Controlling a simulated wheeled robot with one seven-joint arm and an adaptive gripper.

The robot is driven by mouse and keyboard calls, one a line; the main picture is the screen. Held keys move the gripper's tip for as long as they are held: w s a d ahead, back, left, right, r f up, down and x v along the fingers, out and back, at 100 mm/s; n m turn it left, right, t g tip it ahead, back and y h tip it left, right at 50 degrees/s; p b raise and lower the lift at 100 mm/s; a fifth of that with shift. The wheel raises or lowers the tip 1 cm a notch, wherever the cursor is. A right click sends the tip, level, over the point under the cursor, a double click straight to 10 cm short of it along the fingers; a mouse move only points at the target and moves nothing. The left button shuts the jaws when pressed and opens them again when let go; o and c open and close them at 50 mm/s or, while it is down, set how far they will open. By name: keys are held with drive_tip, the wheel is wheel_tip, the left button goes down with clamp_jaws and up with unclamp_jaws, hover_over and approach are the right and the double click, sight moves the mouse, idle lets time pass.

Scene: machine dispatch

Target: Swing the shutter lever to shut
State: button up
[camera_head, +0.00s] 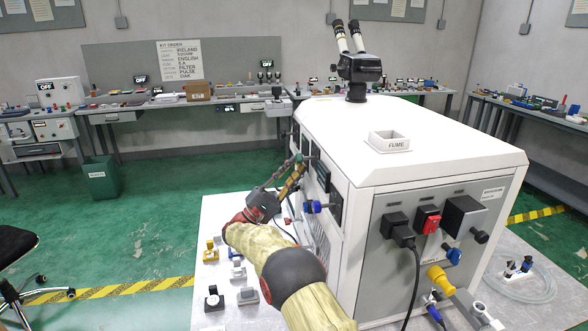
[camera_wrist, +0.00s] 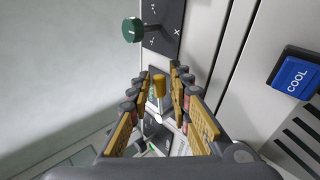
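In the wrist view an orange-tipped lever (camera_wrist: 159,86) on a pale stem shows between the fingers of my gripper (camera_wrist: 159,73). I take it as the shutter lever, but no label on it is legible. My gripper is open, its two yellow-padded fingers on either side of the tip, with a visible gap on both sides. In the head view my gripper (camera_head: 301,163) reaches along the left side of the white machine (camera_head: 440,150). The lever is hidden there by my arm and fingers.
A green knob (camera_wrist: 131,29) on a dark panel lies beyond the fingertips. A blue COOL button (camera_wrist: 294,74) is to the right. Several small parts stand on the grey table (camera_head: 215,220) below my arm.

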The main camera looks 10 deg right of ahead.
drive_tip(key=shift+o, duration=1.1)
drive_tip(key=v, duration=1.2)
drive_tip(key=shift+d, duration=0.1)
